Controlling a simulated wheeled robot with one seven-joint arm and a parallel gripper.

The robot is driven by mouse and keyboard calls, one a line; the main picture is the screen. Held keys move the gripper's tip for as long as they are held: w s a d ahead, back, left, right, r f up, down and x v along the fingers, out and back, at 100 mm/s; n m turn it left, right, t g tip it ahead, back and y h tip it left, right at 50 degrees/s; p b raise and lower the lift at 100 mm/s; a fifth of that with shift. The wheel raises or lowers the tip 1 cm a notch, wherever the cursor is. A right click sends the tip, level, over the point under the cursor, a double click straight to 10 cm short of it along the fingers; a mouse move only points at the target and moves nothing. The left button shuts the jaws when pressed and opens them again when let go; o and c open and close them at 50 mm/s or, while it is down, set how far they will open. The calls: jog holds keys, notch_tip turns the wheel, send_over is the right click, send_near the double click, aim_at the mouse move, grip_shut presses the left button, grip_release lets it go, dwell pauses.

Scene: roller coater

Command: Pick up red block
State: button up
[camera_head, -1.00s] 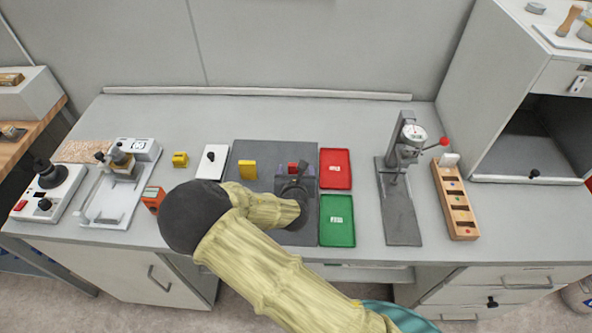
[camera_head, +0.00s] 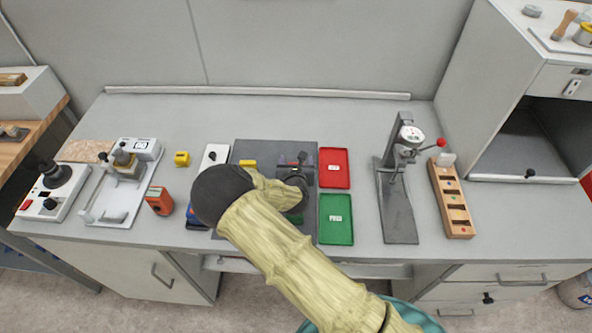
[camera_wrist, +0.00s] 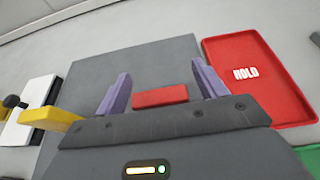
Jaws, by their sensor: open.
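The red block (camera_wrist: 160,96) lies on the dark grey mat (camera_wrist: 140,62). In the wrist view it shows between the two purple fingers of my gripper (camera_wrist: 157,86), with a gap on each side. My gripper is open and holds nothing. In the head view my arm and gripper (camera_head: 302,178) are over the right part of the mat. They largely hide the red block there.
A yellow block (camera_wrist: 50,118) is just left of my gripper. A red tray (camera_head: 335,167) and a green tray (camera_head: 336,219) lie right of the mat. A gauge stand (camera_head: 398,200) stands farther right. The bench behind the mat is clear.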

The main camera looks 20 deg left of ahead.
dwell(0.4)
jog(key=c, duration=1.1)
jog(key=shift+o, duration=0.2)
jog(key=shift+r, duration=0.15)
notch_tip(320, 180, up, 10)
jog(key=b, duration=0.2)
